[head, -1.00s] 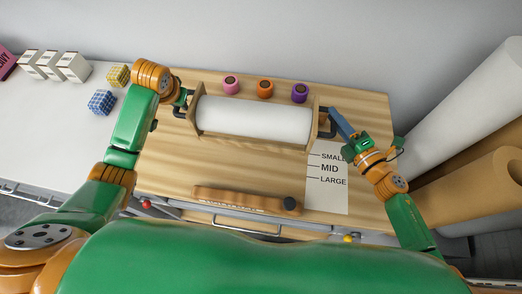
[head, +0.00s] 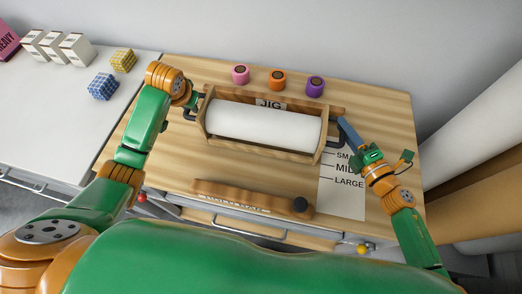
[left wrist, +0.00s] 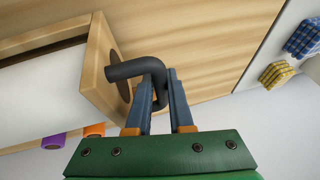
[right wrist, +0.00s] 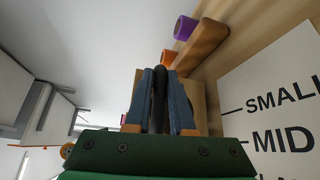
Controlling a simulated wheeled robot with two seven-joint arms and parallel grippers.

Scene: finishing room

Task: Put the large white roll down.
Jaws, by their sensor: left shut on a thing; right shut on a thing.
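The large white roll (head: 265,126) lies in a wooden holder (head: 210,112) with a dark bent handle at each end. My left gripper (head: 191,105) is shut on the left handle; the left wrist view shows the handle (left wrist: 130,70) between its fingers. My right gripper (head: 345,132) is shut on the right handle (head: 334,141); it also shows as a dark bar (right wrist: 160,90) in the right wrist view. The roll and holder are just in front of a wooden strip marked JIG (head: 270,103). I cannot tell whether the holder touches the table.
The wooden table (head: 380,110) carries a size sheet (head: 342,190) at right and a wooden bar with a dark knob (head: 250,199) in front. Pink (head: 240,75), orange (head: 277,80) and purple (head: 315,87) small rolls stand behind. Large rolls lean at right.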

